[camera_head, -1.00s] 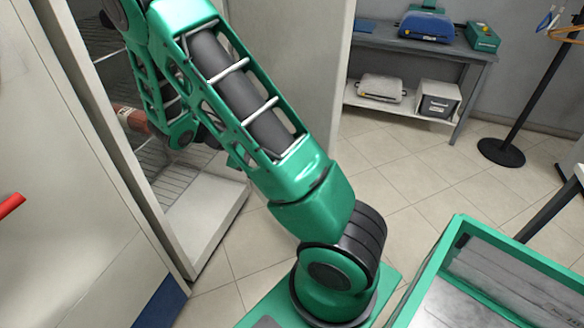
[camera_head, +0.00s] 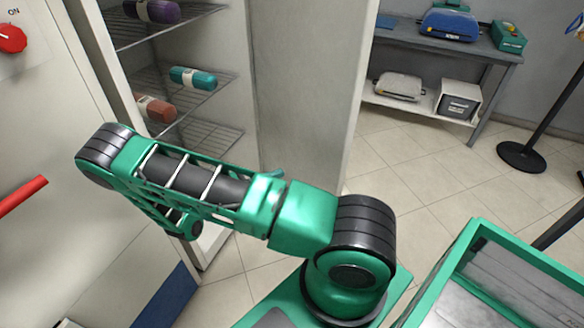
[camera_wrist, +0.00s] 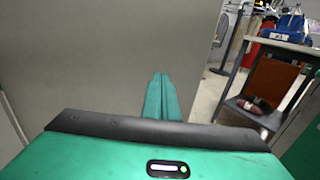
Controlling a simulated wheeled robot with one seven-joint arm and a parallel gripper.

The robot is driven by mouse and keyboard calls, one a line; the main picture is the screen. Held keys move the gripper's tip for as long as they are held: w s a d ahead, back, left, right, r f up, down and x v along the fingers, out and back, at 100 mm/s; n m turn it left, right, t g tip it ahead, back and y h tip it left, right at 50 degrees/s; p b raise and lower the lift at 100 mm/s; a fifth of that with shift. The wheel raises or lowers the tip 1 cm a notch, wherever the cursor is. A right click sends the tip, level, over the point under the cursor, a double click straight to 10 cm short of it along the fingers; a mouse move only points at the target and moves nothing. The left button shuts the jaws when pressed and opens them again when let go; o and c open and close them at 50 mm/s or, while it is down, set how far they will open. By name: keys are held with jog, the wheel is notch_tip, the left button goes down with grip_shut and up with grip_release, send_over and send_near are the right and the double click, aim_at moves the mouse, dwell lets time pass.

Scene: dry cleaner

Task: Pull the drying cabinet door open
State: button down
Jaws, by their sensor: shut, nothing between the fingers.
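The drying cabinet (camera_head: 228,35) stands open at the upper left of the head view, its wire shelves showing. Its door (camera_head: 305,90) is a pale grey panel swung wide out to the right of the opening. In the wrist view a plain grey panel, which looks like the door (camera_wrist: 80,55), fills the left and middle. My gripper (camera_wrist: 160,80) is shut and empty, its two green fingers together near that panel's right edge. Whether they touch it I cannot tell. In the head view my arm crosses in front of the cabinet's lower part, and I cannot clearly make out the gripper.
Rolled bundles, purple (camera_head: 152,11), teal (camera_head: 193,78) and brown (camera_head: 155,108), lie on the shelves. A white machine with a red handle (camera_head: 22,195) is at left. A workbench (camera_head: 480,48) stands at back right. Tiled floor (camera_head: 425,165) is free between.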

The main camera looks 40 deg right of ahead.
send_near(317, 159)
jog(key=x, duration=0.5)
jog(key=shift+d, duration=0.7)
